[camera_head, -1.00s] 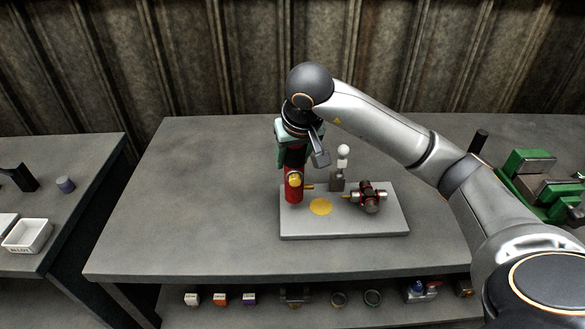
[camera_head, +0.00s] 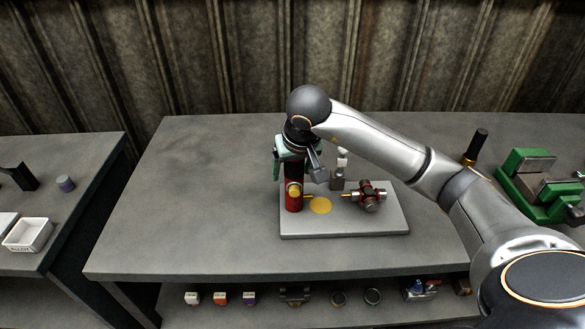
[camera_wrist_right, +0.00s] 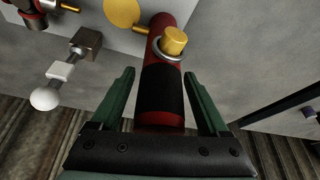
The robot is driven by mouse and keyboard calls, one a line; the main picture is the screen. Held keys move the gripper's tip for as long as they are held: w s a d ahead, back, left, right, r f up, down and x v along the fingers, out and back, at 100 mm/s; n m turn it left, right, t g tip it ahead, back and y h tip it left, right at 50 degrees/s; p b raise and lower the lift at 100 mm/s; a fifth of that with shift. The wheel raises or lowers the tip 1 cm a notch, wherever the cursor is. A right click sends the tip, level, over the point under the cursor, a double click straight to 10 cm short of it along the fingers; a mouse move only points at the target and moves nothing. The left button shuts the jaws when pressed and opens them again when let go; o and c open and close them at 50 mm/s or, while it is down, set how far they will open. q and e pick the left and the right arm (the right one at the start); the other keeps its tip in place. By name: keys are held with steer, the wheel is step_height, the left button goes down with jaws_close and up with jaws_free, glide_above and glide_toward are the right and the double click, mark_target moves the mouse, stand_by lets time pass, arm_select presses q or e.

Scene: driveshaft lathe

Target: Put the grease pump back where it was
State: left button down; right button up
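The grease pump (camera_head: 293,200) is a red cylinder with a black band and a yellow knob. It appears upright at the left end of the grey base plate (camera_head: 350,225), left of a yellow disc (camera_head: 321,206). My right gripper (camera_head: 293,168) is above and around its upper part. In the right wrist view the pump (camera_wrist_right: 160,95) lies between the green fingers of my right gripper (camera_wrist_right: 160,88), which are spread with gaps on both sides. The pump's top is hidden by the gripper in the head view. My left gripper is not in view.
A green vise (camera_head: 530,185) and a dark cylinder (camera_head: 475,146) are at the right. The table's left part is clear.

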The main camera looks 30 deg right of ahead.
steer(key=shift+r, duration=0.25)
steer(key=v, duration=1.1)
steer(key=shift+s+r+p, duration=0.25)
steer(key=shift+r+p, duration=0.1)
steer(key=shift+p, duration=0.1)
